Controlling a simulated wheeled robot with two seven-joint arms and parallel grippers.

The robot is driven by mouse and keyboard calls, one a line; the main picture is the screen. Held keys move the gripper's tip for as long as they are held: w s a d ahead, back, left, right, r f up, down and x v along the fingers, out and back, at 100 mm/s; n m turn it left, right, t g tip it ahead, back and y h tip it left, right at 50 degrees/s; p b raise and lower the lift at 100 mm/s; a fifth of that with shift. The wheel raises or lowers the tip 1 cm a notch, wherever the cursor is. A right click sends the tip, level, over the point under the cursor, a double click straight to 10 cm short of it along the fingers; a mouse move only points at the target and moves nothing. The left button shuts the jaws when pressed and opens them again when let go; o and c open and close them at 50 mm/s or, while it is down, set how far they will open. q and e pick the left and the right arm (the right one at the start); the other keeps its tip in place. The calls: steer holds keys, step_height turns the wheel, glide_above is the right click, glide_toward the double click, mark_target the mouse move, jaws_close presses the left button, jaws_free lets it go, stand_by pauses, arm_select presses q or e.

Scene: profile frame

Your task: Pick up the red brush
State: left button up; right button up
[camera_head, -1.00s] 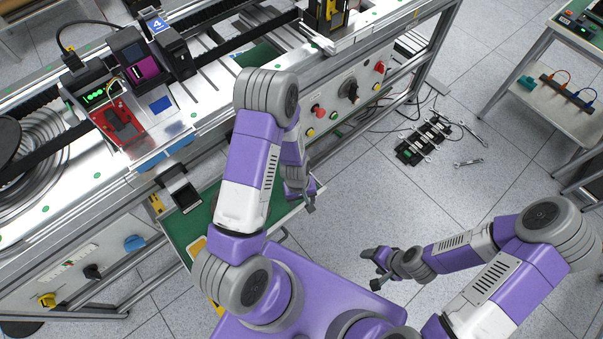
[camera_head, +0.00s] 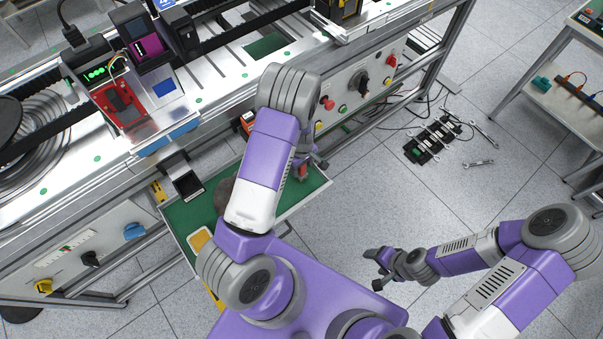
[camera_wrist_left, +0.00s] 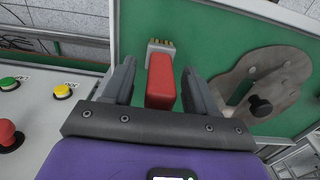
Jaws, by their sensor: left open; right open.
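My left gripper (camera_wrist_left: 158,74) is open, with one finger on each side of the handle. No clear contact shows, and the height above the tray is hard to judge. My right gripper (camera_head: 377,270) is open and empty above the floor, away from the tray.
A grey irregular plate with a black knob (camera_wrist_left: 262,90) lies right of the brush. A control panel with buttons (camera_wrist_left: 40,100) is at the left. Open floor lies right of the tray.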

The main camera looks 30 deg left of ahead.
arm_select(q)
steer(key=shift+f, duration=0.1)
steer(key=c, duration=1)
step_height(320, 180, up, 10)
steer(key=p, duration=0.3)
steer(key=shift+c, duration=0.2)
